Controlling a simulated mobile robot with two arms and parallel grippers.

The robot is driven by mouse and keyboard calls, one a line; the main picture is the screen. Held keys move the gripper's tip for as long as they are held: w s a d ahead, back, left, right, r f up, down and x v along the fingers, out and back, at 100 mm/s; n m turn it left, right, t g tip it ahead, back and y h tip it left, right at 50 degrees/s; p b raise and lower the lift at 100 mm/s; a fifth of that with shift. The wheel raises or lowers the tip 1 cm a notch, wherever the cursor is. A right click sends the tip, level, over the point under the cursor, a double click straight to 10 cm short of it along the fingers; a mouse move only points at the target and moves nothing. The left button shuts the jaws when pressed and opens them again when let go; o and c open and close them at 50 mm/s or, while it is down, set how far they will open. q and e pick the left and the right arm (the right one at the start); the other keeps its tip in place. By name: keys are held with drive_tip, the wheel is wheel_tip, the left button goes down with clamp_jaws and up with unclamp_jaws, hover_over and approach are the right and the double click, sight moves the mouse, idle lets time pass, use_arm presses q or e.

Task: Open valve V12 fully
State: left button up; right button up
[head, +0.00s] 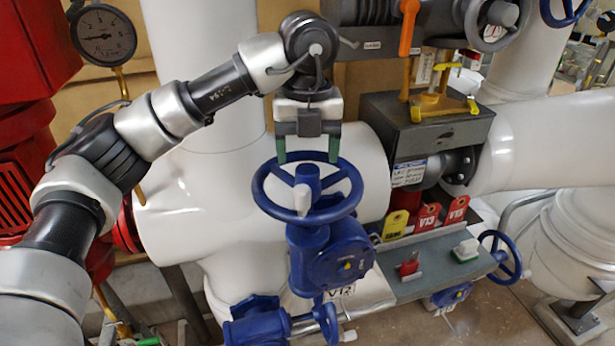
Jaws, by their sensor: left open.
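A blue handwheel (339,207) sits on a blue valve body (330,255) in front of thick white pipes. A white-grey knob stands up from the wheel. A white label (345,294) below the body is partly hidden; it seems to read V12. My left gripper (308,155) hangs over the far side of the wheel. Its two green-tipped fingers are apart, one at each side, close to the far rim; I cannot tell whether they touch it. My right gripper is out of view.
A grey shelf (420,278) at right holds yellow and red tags (428,217), a red piece and a green-white block. Other blue handwheels (500,258) stand nearby. A grey box (425,135) with an orange lever above is at upper right. A pressure gauge (103,35) and red equipment are at left.

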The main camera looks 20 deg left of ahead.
sight(308, 170)
use_arm(q)
drive_tip(key=shift+f+b, duration=1.6)
drive_tip(key=shift+f, duration=0.9)
drive_tip(key=shift+s, duration=0.1)
drive_tip(key=shift+f, duration=0.1)
drive_tip(key=shift+d+f, duration=0.1)
drive_tip(key=shift+d, duration=0.1)
drive_tip(key=c, duration=0.7)
drive_tip(key=shift+a, duration=0.25)
drive_tip(key=c, duration=0.3)
drive_tip(key=n, duration=0.3)
drive_tip(key=shift+d+n, duration=0.1)
drive_tip(key=shift+n, duration=0.2)
drive_tip(key=n, duration=0.3)
